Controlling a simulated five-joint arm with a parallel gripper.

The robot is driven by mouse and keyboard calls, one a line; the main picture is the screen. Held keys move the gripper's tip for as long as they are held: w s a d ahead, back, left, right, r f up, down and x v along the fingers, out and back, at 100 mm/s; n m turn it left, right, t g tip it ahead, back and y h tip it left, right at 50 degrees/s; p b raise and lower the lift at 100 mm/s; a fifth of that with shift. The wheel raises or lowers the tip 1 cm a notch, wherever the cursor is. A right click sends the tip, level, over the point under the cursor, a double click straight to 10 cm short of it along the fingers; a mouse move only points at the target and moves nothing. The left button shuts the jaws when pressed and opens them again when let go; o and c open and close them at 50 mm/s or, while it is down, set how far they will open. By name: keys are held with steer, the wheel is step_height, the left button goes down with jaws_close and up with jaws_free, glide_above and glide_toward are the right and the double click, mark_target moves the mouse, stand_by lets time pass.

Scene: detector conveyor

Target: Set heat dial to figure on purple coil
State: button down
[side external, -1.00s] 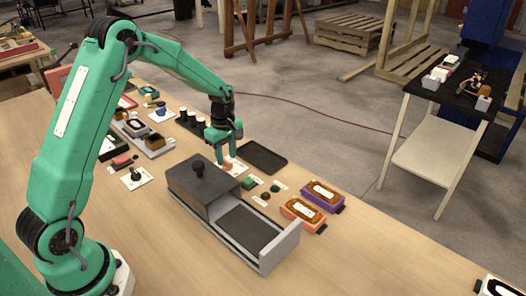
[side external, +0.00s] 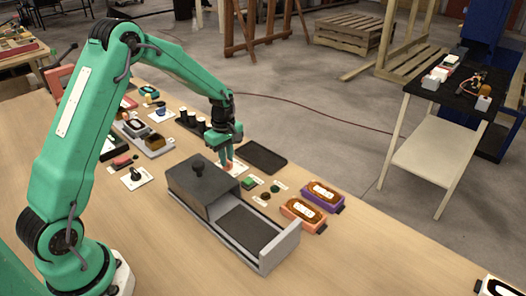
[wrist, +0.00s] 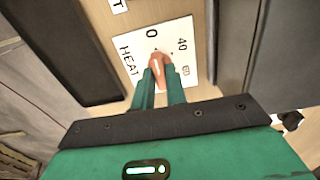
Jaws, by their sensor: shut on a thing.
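My gripper (side external: 227,163) points down at the heat dial, and its two green fingers (wrist: 158,80) are shut on the dial's orange knob (wrist: 156,66). The knob stands on a white card (wrist: 130,57) marked HEAT, with 0, 40 and another figure, partly unclear, around it. The knob's narrow end points up in the wrist view, between 0 and 40 and nearer 0. The fingers hide part of the knob and card. The purple coil box (side external: 335,207) lies at the right of the side view; its white label (side external: 324,190) is too small to read.
An orange box (side external: 303,217) sits beside the purple one. A grey case with an open drawer (side external: 283,251) stands in front of the dial. A black tray (side external: 263,157) lies behind it. Small green and brown knobs (side external: 275,187) are to its right.

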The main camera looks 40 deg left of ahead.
steer(key=shift+m, duration=0.3)
steer(key=m, duration=1.2)
steer(key=shift+r+m, duration=0.1)
steer(key=shift+m, duration=0.2)
steer(key=m, duration=1)
steer(key=shift+m, duration=0.3)
steer(key=c, duration=1.4)
jaws_free()
steer(key=shift+c, duration=0.2)
